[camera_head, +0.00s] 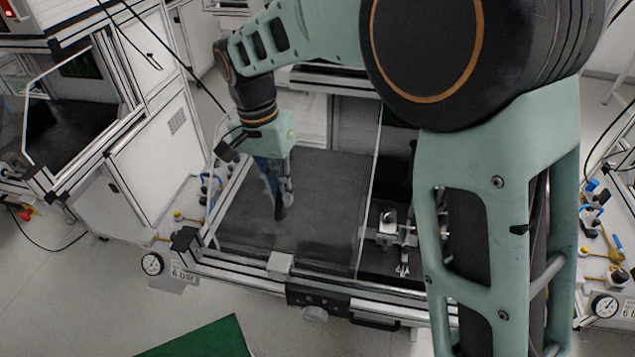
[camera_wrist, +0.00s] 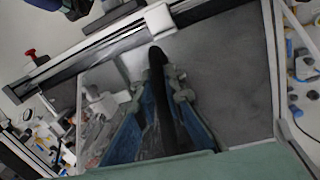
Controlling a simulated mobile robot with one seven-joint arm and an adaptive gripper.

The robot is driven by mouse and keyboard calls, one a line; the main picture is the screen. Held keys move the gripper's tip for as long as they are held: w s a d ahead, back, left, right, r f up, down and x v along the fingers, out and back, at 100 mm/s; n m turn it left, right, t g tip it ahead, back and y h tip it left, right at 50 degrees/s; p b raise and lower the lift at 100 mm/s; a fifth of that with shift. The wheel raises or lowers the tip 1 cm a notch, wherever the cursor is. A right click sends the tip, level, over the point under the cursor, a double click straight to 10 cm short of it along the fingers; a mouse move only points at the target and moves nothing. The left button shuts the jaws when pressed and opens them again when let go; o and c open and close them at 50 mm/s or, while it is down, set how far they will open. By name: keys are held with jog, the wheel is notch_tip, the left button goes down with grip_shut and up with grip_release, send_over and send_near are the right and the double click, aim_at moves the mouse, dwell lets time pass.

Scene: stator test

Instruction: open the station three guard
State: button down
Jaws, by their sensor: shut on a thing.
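The station in front of me has an aluminium-framed guard with clear panels; its front rail (camera_head: 235,265) runs across the lower middle, with a black handle (camera_head: 375,321) low on its right. I see no station number. My gripper (camera_head: 280,200) points down over the grey surface (camera_head: 325,195) inside the frame's outline. In the wrist view, its blue fingers (camera_wrist: 165,115) are closed on a long dark bar (camera_wrist: 160,75), whose far end sticks out past the fingertips. I cannot tell whether the bar is part of the guard. The front rail also shows in the wrist view (camera_wrist: 105,42).
A metal fixture (camera_head: 388,225) stands right of the grey surface. Another station (camera_head: 75,115) is at the left. A pressure gauge (camera_head: 152,263) and a 6 bar sign (camera_head: 180,271) are at the front left. A green mat (camera_head: 205,340) lies on the floor.

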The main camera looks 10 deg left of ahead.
jog(key=shift+a, duration=1.4)
jog(key=c, duration=2)
grip_release()
jog(key=r, duration=0.4)
jog(key=a+r, duration=0.1)
jog(key=r, duration=0.7)
jog(key=shift+w+a, duration=0.15)
jog(key=shift+a, duration=0.05)
